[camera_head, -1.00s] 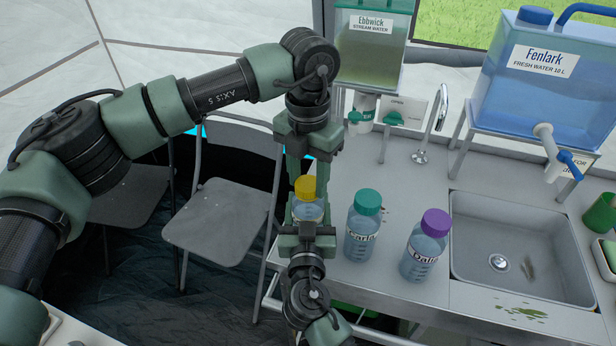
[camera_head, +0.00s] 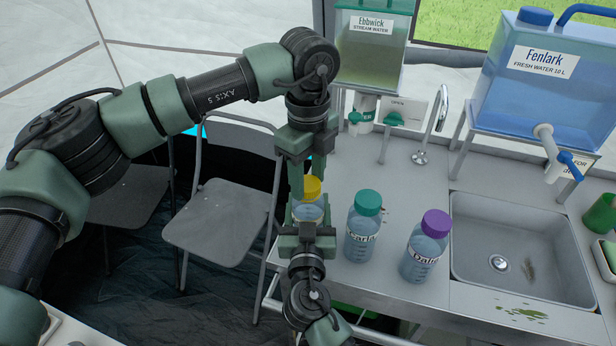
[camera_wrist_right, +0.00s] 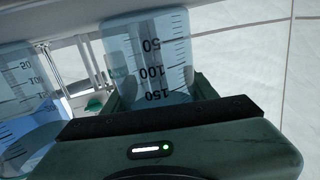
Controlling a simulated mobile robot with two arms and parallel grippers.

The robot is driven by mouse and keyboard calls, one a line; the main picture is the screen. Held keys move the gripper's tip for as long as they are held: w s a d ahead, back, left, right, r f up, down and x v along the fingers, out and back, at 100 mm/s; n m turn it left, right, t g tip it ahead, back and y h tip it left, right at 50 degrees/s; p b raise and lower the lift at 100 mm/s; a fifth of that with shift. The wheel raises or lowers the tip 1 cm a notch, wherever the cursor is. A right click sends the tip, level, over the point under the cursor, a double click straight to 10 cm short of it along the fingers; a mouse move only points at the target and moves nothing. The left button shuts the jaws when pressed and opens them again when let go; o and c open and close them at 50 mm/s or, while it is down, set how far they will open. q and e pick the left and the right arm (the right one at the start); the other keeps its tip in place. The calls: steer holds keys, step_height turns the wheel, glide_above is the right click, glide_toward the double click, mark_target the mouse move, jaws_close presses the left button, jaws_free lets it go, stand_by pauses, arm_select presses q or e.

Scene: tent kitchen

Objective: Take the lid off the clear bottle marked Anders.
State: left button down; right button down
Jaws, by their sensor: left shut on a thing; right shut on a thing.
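A clear bottle (camera_head: 307,213) with a yellow lid (camera_head: 309,188) stands at the left end of the counter. Its name is hidden, so I cannot read whether it says Anders. My left gripper (camera_head: 310,184) comes down from above and is shut on the yellow lid. The lid looks still seated on the bottle neck. My right gripper (camera_head: 307,226) reaches in from the front and is shut on the bottle's body. In the right wrist view the bottle (camera_wrist_right: 150,50), with its measuring marks, sits between the right fingers.
Close to the right stand a teal-lidded bottle marked Carla (camera_head: 362,228) and a purple-lidded bottle, apparently marked Dalia (camera_head: 427,247). Beyond them is the sink (camera_head: 465,262). Water tanks, Ebbwick (camera_head: 371,55) and Fenlark (camera_head: 535,85), stand behind. A folding chair (camera_head: 218,215) is on the left.

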mark_target(308, 183)
arm_select(q)
steer(key=shift+r, duration=0.2)
stand_by(0.3)
steer(key=shift+r, duration=0.9)
steer(key=shift+r, duration=0.1)
steer(key=shift+r, duration=1.95)
arm_select(e)
steer(key=shift+c, duration=1.9)
jaws_free()
arm_select(q)
steer(key=shift+f, duration=0.1)
